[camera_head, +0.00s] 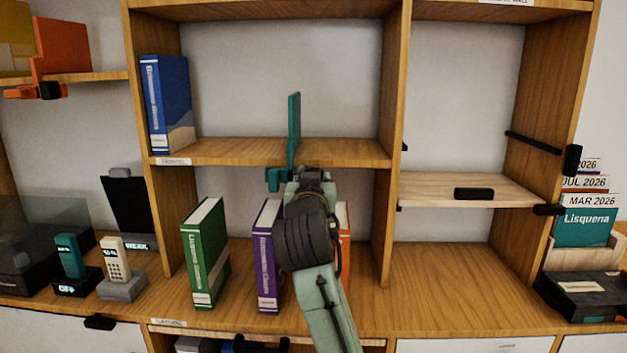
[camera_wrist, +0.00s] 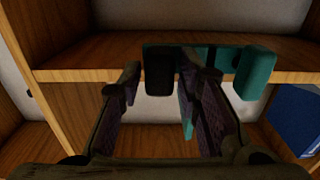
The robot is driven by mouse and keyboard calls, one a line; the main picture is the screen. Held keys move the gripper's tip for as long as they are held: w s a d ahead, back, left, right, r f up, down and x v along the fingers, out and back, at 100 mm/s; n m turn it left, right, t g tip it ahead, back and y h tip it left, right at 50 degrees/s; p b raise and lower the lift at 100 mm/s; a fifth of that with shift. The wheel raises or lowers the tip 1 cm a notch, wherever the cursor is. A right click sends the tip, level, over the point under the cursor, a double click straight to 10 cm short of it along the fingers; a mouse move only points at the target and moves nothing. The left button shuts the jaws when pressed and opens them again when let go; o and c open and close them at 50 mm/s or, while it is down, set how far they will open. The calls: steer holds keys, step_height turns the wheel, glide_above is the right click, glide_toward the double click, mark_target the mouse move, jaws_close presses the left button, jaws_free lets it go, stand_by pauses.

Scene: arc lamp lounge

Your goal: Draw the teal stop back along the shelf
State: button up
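The teal stop (camera_head: 294,130) sits at the front edge of the middle shelf (camera_head: 230,150). Its thin plate stands upright above the board, and a teal block hangs at the edge. In the wrist view, which looks turned over, the stop's teal bracket (camera_wrist: 218,56) runs along the shelf edge between a black pad and a teal block (camera_wrist: 256,74). My gripper (camera_head: 297,174) is just below the shelf edge, at the stop's lower part. In the wrist view the fingers (camera_wrist: 160,64) are apart with the black pad between them; whether they touch it I cannot tell.
A blue book (camera_head: 168,105) stands at the left end of the shelf. A green book (camera_head: 205,253), a purple book (camera_head: 267,262) and a partly hidden orange book (camera_head: 345,225) stand below. The shelf is clear between the blue book and the stop, and right of the stop.

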steer(key=shift+o, duration=0.8)
steer(key=s, duration=1.2)
steer(key=shift+a, duration=0.3)
